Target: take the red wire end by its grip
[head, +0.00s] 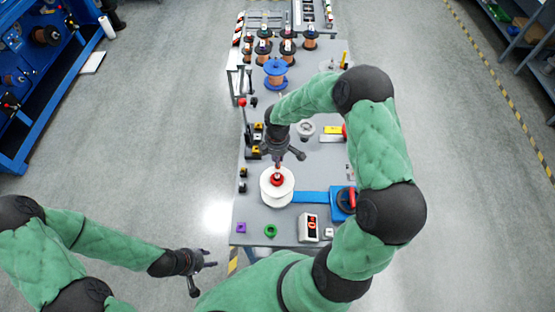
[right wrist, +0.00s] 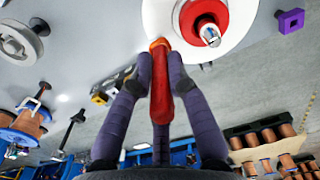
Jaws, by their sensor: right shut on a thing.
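My right gripper (head: 288,158) is above the table, just behind and above a white disc (head: 269,194) with a red hub (head: 277,180). In the right wrist view its dark fingers are shut on the red grip of the wire end (right wrist: 161,92), which lies lengthwise between them with an orange tip showing. Past the tip, the white disc (right wrist: 240,35) and its red hub (right wrist: 203,18) show close by. I cannot tell whether the tip touches the disc. My left gripper (head: 203,273) is open and empty, beside the table at the lower left.
A blue strap (head: 310,197) runs from the disc to a blue block at the right. A purple piece (head: 241,227), a green ring (head: 270,231) and a switch box (head: 308,228) stand on the front part. Several copper spools and a blue spool (head: 276,72) stand at the back.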

